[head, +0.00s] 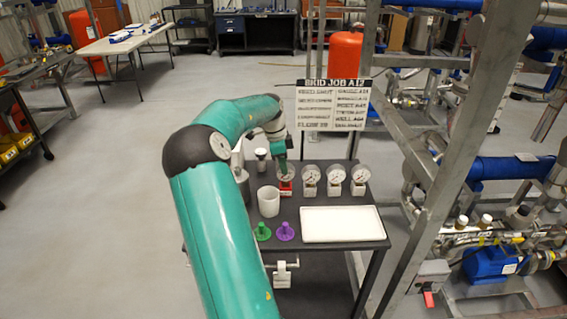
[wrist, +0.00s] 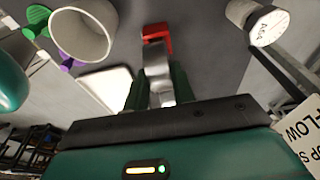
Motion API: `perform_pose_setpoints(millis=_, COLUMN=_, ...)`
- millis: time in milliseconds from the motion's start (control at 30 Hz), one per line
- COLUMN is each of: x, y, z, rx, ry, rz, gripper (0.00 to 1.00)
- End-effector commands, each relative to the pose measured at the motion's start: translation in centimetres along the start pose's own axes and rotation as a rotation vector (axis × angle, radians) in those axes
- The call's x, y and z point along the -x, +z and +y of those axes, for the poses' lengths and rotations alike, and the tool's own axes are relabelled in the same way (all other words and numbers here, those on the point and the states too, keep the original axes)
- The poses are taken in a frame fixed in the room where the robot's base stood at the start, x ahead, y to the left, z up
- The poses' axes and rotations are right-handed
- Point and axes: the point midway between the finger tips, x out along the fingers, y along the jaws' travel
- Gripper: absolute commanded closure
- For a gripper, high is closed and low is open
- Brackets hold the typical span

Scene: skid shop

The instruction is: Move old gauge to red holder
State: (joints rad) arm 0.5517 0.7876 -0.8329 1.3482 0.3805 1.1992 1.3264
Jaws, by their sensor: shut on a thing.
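My gripper (head: 281,163) points down over the back of the dark cart. In the wrist view its green fingers (wrist: 158,88) are shut on the old gauge (wrist: 157,68), seen edge-on as a silver body. In the head view the gauge's round dial (head: 287,174) shows just below the fingers. The red holder (head: 285,189) is right beneath the dial, at the left end of the gauge row. It also shows in the wrist view (wrist: 156,33), just beyond the gauge. I cannot tell whether the gauge touches or sits in it.
Several gauges (head: 336,176) on white holders stand right of the red holder. A white cup (head: 268,201), green funnel-like piece (head: 262,232), purple piece (head: 284,232) and white tray (head: 342,224) are nearer. A sign (head: 333,105) stands behind; a steel frame (head: 445,150) rises at right.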

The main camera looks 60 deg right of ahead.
Motion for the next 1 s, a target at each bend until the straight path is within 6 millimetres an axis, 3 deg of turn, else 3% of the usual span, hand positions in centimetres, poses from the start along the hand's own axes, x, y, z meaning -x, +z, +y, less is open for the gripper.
perform_pose_setpoints(millis=833, x=-1.0, y=0.2, z=0.0, rx=0.000, ry=0.000, rz=0.000, gripper=0.88)
perform_pose_setpoints(millis=867, x=-1.0, y=0.2, z=0.0, rx=0.000, ry=0.000, rz=0.000, gripper=0.71)
perform_pose_setpoints(millis=900, x=-1.0, y=0.2, z=0.0, rx=0.000, ry=0.000, rz=0.000, gripper=0.63)
perform_pose_setpoints(millis=1000, x=-1.0, y=0.2, z=0.0, rx=0.000, ry=0.000, rz=0.000, gripper=0.49)
